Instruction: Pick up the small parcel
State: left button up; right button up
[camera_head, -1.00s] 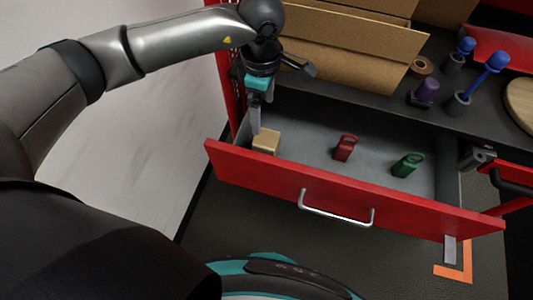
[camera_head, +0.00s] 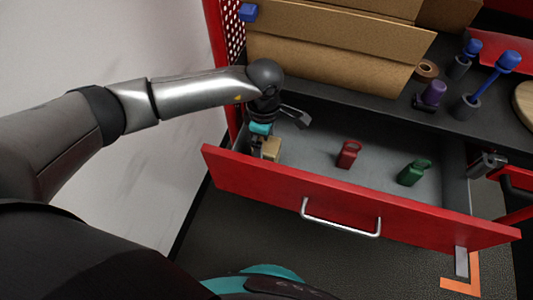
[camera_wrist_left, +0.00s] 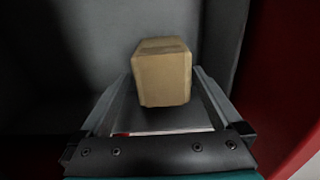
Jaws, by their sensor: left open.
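The small parcel (camera_head: 271,149) is a tan cardboard box at the left end of the open red drawer (camera_head: 330,198). It also shows in the left wrist view (camera_wrist_left: 163,78), upright on the grey drawer floor. My left gripper (camera_head: 262,150) is down inside the drawer at the parcel, partly hiding it in the head view. In the left wrist view my left gripper (camera_wrist_left: 163,85) is open, with one finger on each side of the parcel. I cannot tell whether the fingers touch it. My right gripper is not in view.
A red padlock-shaped object (camera_head: 348,154) and a green one (camera_head: 414,172) lie farther right in the drawer. Open cardboard boxes (camera_head: 335,50) stand on the dark worktop behind. A tape roll (camera_head: 427,70), a purple object (camera_head: 433,93) and blue-topped tools (camera_head: 508,62) are at right.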

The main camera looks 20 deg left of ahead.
pick_arm(q)
jog(key=f, duration=0.2)
jog(key=f+b, duration=0.1)
jog(key=f, duration=0.1)
jog(key=shift+s+d, duration=0.2)
jog(key=shift+d, duration=0.1)
jog(key=shift+f, duration=0.25)
jog(key=shift+r, duration=0.1)
jog(key=c, duration=1.5)
jog(key=shift+c, duration=0.3)
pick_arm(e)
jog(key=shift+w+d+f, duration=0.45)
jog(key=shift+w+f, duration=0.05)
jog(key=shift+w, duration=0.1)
pick_arm(q)
jog(key=shift+w+r, duration=0.1)
